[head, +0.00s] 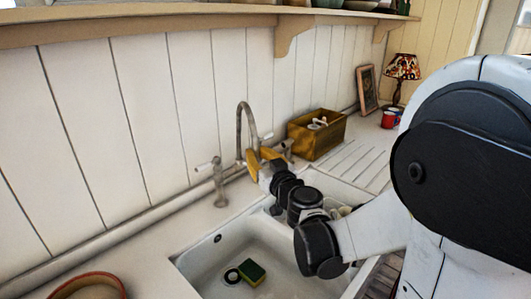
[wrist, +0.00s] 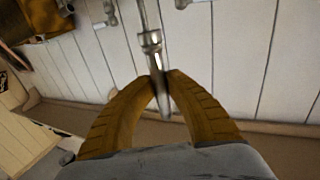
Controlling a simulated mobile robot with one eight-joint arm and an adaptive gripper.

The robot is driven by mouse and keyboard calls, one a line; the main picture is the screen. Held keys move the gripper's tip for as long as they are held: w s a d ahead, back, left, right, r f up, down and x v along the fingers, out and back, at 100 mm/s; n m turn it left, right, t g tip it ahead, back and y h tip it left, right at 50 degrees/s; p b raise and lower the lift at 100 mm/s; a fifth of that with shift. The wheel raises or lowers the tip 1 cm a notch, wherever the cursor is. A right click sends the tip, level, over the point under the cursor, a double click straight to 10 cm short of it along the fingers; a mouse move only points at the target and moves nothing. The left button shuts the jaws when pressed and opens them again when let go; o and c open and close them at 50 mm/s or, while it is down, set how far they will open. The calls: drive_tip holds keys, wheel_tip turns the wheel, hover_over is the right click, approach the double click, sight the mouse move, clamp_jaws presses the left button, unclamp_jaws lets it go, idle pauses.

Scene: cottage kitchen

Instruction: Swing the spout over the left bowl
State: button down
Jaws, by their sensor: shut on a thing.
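The curved metal spout (head: 240,118) rises at the back of the sink, its arch upright against the panelled wall. My gripper (head: 252,162) is at its lower end, with yellow fingers closed around it. In the wrist view the fingertips (wrist: 160,86) meet on both sides of the spout (wrist: 150,40), just below a ring on it; the tip shows between the fingers. The left bowl (head: 275,243) lies in front, to the lower left of my arm. The right bowl (head: 322,185) is partly hidden behind my arm. Exactly which bowl the tip is above cannot be told.
A tap handle (head: 218,185) stands left of the spout. A green and yellow sponge (head: 252,273) lies in the left bowl. Light-coloured items (head: 343,211) show in the right bowl. A brown box (head: 317,136) stands behind it. A round red-rimmed dish (head: 88,284) is at lower left.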

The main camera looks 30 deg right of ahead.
drive_tip(key=shift+w+a, duration=0.2)
drive_tip(key=shift+a, duration=0.55)
drive_tip(key=shift+w+a, duration=0.15)
drive_tip(key=shift+a, duration=0.6)
drive_tip(key=shift+w+a, duration=0.2)
drive_tip(key=shift+a, duration=0.55)
drive_tip(key=c, duration=1.4)
unclamp_jaws()
drive_tip(key=shift+s+a, duration=0.1)
drive_tip(key=shift+a, duration=0.05)
drive_tip(key=shift+o, duration=0.2)
drive_tip(key=s, duration=1.2)
drive_tip(key=shift+w+a, duration=0.1)
